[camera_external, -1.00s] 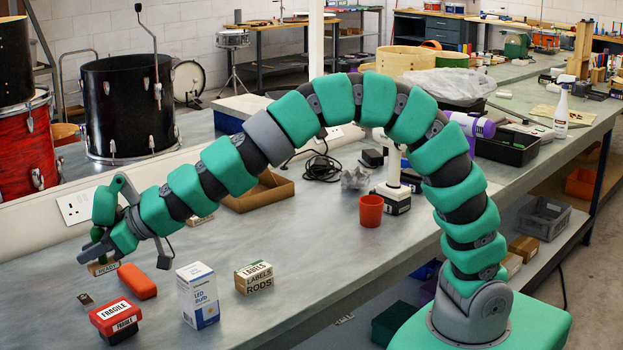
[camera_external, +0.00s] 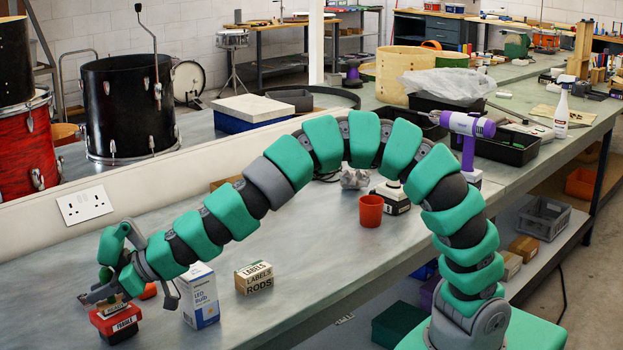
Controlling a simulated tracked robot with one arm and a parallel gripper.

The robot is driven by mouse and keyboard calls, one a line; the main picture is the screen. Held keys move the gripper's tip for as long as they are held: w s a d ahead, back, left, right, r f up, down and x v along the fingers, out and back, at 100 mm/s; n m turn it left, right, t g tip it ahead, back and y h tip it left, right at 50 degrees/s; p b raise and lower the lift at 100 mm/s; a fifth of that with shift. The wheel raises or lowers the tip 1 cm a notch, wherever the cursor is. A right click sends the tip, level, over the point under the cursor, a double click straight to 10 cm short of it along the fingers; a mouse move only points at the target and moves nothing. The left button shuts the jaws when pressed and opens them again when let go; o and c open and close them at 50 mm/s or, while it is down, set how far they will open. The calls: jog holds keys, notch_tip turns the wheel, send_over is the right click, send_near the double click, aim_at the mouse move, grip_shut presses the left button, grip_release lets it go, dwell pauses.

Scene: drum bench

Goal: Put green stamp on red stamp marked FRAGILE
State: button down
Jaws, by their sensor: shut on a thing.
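The red stamp (camera_external: 118,327) with a white FRAGILE label on its front stands on the bench at the lower left. My gripper (camera_external: 97,294) is over it, shut on the green stamp (camera_external: 105,274). The green stamp's rounded handle shows above the fingers. Its pale block is mostly hidden by the fingers, directly above the red stamp's top. I cannot tell whether the two stamps touch.
A white LED bulb box (camera_external: 198,296) stands close to the right of my gripper, beside the arm. A LABELS RODS box (camera_external: 254,278) and a red cup (camera_external: 371,211) stand farther right. An orange-red case (camera_external: 148,291) is partly hidden behind my gripper.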

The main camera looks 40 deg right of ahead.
jog(key=shift+f, duration=0.15)
jog(key=c, duration=1.3)
grip_release()
jog(key=shift+o, duration=0.2)
jog(key=shift+r, duration=0.2)
jog(key=p+v, duration=0.2)
jog(key=v, duration=1)
jog(key=shift+f, duration=0.15)
jog(key=shift+d, duration=0.1)
